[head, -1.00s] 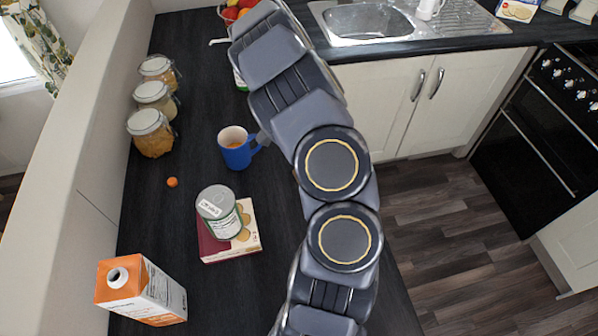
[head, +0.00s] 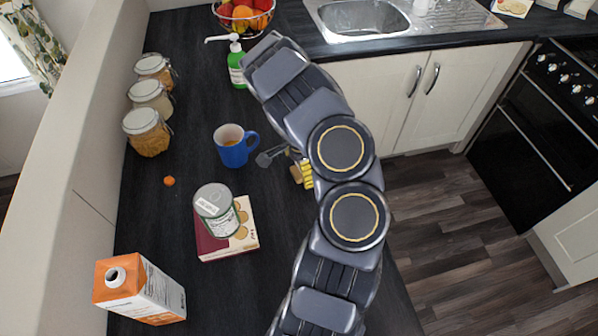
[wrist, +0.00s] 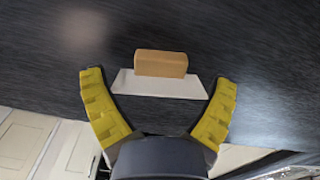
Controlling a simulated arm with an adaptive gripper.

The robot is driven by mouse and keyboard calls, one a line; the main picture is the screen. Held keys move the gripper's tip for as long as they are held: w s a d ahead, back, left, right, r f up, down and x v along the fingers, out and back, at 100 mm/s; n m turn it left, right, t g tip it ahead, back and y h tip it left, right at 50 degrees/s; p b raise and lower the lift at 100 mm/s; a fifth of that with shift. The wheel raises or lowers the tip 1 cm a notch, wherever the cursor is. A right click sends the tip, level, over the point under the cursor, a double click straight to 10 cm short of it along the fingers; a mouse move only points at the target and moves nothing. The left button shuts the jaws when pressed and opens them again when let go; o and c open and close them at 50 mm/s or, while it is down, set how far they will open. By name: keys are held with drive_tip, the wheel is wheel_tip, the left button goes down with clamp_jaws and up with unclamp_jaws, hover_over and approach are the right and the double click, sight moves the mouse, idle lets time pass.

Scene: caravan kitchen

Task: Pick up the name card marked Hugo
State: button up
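In the wrist view, a small white card (wrist: 160,87) with a tan block (wrist: 160,64) at its far edge is on the dark worktop. I see no lettering on the card, so I cannot tell whether it reads Hugo. My gripper (wrist: 160,79) is open, its yellow fingers spread to the left and right of the card, with no contact visible. How high the fingers are above the worktop is unclear. In the head view, my gripper (head: 304,174) shows partly from behind my arm, right of the blue mug, with a small tan piece beside it.
The blue mug (head: 232,147) stands left of my gripper. Glass jars (head: 146,132) line the left wall. A green soap bottle (head: 237,66) and fruit bowl (head: 243,15) are behind.

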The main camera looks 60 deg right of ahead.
drive_tip(key=shift+c, duration=0.6)
